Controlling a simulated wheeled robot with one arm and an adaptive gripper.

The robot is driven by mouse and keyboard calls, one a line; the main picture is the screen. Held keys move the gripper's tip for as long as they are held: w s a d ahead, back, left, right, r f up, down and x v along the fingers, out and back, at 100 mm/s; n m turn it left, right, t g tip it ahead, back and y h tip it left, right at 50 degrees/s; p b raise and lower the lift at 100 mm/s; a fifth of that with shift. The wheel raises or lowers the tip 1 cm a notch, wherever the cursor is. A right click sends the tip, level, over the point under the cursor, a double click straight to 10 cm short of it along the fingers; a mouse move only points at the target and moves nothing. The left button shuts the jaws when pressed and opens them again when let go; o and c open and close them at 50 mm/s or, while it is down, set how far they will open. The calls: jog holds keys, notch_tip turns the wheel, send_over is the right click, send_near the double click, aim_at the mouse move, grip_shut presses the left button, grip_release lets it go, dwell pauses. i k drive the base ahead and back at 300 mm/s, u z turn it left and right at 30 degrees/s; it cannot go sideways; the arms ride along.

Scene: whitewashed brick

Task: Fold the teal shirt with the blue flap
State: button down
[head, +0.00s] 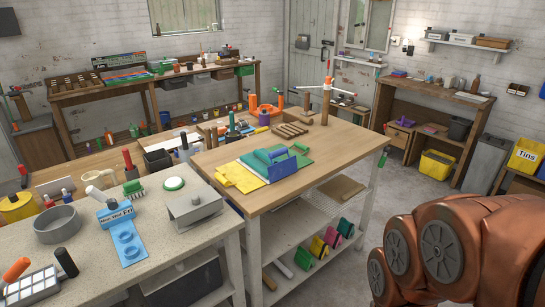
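The teal shirt (262,156) lies in a loose heap near the left end of the wooden-topped table. It rests on a flat folding board with a yellow panel (236,178) on the left and a green panel (301,161) at the right. The blue flap (283,170) is at the near right side of the shirt and appears to have a raised handle-like edge. Whether it lies flat or is tilted is hard to tell at this size. My gripper is not in view; only copper-coloured links of my arm show at the lower right, apart from the table.
The wooden table (335,150) is bare at its front right. Behind the shirt are a slatted wooden block (290,130), an orange holder (264,112) and a wooden post stand (326,105). A speckled bench (180,235) with tools adjoins at left. Floor (412,190) is clear at right.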

aim_at(282, 169)
jog(key=u, duration=0.7)
jog(key=i, duration=1.1)
jog(key=u, duration=0.05)
